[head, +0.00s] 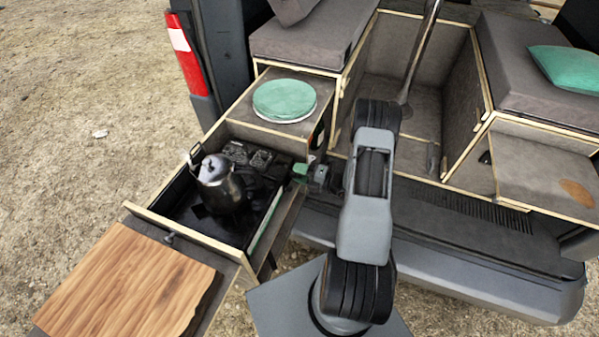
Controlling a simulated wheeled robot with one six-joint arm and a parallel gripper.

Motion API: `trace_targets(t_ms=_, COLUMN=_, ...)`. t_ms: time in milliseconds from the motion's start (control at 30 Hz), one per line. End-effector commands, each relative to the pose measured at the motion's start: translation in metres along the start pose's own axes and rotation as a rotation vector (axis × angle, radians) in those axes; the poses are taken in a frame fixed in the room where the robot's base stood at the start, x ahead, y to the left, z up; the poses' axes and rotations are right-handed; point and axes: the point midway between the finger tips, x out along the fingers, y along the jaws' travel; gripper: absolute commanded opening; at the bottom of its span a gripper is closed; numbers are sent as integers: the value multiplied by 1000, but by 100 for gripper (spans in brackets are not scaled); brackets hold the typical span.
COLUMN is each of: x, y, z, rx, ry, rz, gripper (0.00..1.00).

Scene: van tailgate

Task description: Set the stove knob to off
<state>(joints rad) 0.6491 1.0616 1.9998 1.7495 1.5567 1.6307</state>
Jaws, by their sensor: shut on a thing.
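The black stove (262,190) sits in an open drawer, its surface dark and in shade. My gripper (301,171) is at the right edge of the drawer, pointing left toward the stove from my wrist. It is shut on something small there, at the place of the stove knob. The knob itself is hidden by the gripper, so its angle cannot be read. A small green part shows at the gripper's tip.
A wooden board (125,285) lies at the front left, before the drawer (190,242). A round green lid (284,100) is on the cabinet behind. A grey cushion with a green pillow (566,67) is at the right. The bumper (480,285) runs below. An open box (415,145) stands behind my arm.

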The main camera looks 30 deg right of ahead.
Motion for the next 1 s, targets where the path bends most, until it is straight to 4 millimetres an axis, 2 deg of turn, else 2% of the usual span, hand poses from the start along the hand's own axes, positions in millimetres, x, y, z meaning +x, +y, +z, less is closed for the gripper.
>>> trace_targets(t_ms=600, x=0, y=-1, z=0, rx=37, ry=0, rz=-1, gripper=20)
trace_targets(t_ms=633, x=0, y=-1, z=0, rx=37, ry=0, rz=-1, gripper=46)
trace_targets(t_ms=833, x=0, y=-1, z=0, rx=36, ry=0, rz=-1, gripper=65)
trace_targets(t_ms=1000, x=0, y=0, z=0, rx=35, ry=1, rz=0, gripper=67)
